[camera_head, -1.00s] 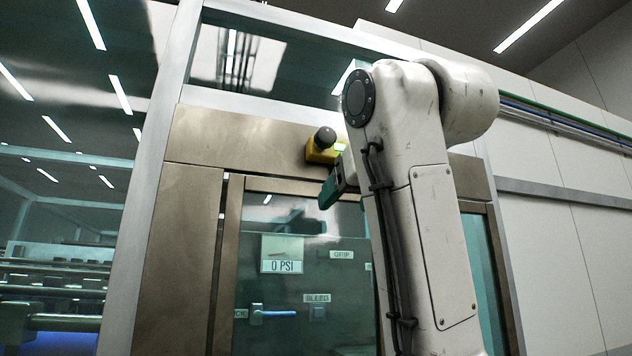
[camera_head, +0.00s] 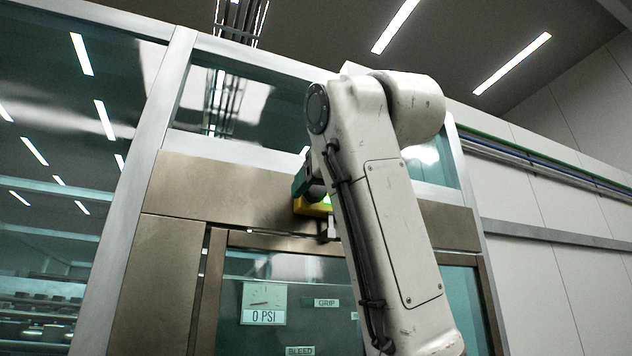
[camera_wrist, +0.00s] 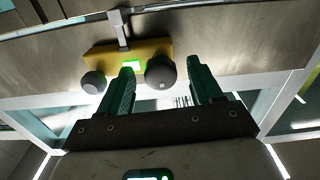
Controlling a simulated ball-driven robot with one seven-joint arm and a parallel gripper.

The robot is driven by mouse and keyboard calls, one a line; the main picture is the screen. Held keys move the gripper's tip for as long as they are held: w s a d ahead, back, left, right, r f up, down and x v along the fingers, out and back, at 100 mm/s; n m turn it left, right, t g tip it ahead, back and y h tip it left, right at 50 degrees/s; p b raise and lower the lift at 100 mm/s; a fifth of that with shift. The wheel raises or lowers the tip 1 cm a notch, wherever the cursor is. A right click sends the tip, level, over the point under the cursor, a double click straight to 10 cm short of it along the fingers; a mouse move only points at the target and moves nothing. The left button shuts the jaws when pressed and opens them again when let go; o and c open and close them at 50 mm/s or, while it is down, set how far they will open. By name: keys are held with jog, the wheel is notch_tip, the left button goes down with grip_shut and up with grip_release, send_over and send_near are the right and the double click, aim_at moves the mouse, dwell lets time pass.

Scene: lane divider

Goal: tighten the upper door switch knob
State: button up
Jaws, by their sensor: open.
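A yellow switch box (camera_head: 312,207) with a lit green lamp is mounted on the brown panel above the door, partly hidden by my arm in the head view. The wrist view shows the yellow box (camera_wrist: 100,57) with two dark round knobs. One knob (camera_wrist: 160,72) appears between my open fingertips, with gaps on both sides; its depth between them is hard to judge. The other knob (camera_wrist: 93,82) is outside the left finger. My gripper (camera_wrist: 160,64) has teal fingers and is empty. In the head view, a teal finger (camera_head: 300,182) shows beside a dark knob (camera_head: 317,190).
A metal bracket (camera_wrist: 121,32) meets the box in the wrist view. Below the box is a glazed door with a 0 PSI gauge sign (camera_head: 264,303) and GRIP and BLEED labels. A metal post (camera_head: 150,170) stands to the left.

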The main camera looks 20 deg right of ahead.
jog(key=shift+w, duration=1)
jog(key=c, duration=1)
